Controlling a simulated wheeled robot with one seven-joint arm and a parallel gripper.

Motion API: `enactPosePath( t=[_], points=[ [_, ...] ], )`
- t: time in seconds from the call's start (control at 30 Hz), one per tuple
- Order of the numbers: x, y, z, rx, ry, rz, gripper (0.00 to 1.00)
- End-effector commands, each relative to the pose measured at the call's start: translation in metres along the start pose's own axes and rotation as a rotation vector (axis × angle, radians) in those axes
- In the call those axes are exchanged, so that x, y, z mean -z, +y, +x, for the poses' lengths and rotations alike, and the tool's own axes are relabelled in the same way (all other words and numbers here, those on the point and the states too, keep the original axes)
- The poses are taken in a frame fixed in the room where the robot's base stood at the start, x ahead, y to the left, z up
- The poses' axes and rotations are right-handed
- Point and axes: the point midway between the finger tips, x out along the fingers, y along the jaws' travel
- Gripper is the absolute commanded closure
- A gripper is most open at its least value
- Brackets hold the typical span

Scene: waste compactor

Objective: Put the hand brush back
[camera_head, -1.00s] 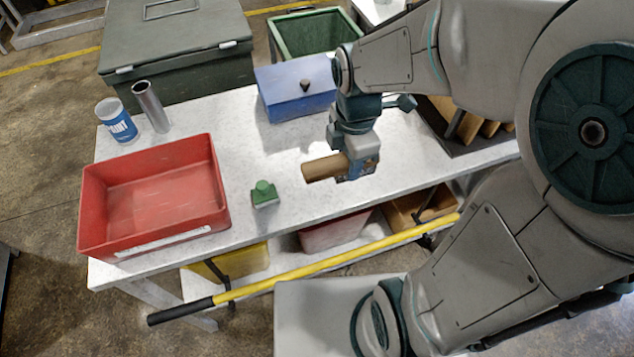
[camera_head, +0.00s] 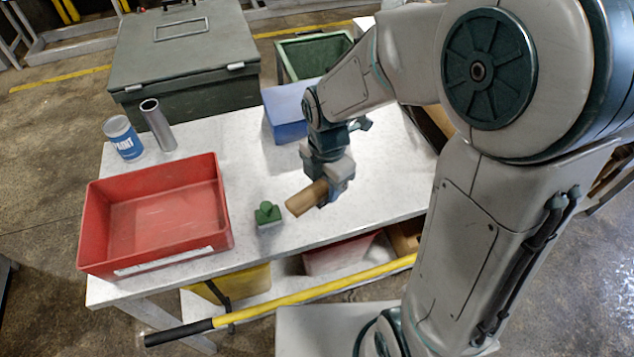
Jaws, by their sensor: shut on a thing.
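My gripper (camera_head: 332,185) is shut on a brown wooden piece (camera_head: 305,199), which looks like the handle of the hand brush. It lies roughly level in the jaws, and its left end sticks out towards the lower left. My gripper hides its right part, and no bristles can be made out. The piece is over the white table (camera_head: 380,195), to the right of a small green block with a knob (camera_head: 268,214). I cannot tell how far it is above the table top.
A red tray (camera_head: 225,215) fills the left of the table. A paint can (camera_head: 123,138) and a metal tube (camera_head: 158,126) stand behind it. A blue box (camera_head: 288,105) is behind my gripper. A yellow bar (camera_head: 300,297) runs along the front.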

Motion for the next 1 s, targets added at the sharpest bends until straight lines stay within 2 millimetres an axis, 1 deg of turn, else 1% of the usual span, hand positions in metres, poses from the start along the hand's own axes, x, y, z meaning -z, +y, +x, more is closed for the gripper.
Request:
enactPosePath(
  t=[0.1,0.2,0.3,0.37,0.5,0.63,0.7,1.0],
  points=[
    [-0.001,0.017,0.01,0.002,0.001,-0.002,0.85],
    [-0.001,0.025,0.015,0.002,0.0,0.0,0.85],
    [-0.002,0.03,0.018,0.001,0.0,0.001,0.85],
    [-0.002,0.031,0.021,0.002,0.0,0.001,0.85],
    [-0.001,0.03,0.041,0.006,0.002,0.0,0.85],
    [-0.002,0.03,0.055,0.002,0.0,0.001,0.85],
    [-0.002,0.03,0.058,0.002,0.0,0.001,0.85],
    [-0.003,0.03,0.06,0.0,0.0,0.002,0.85]
  ],
)
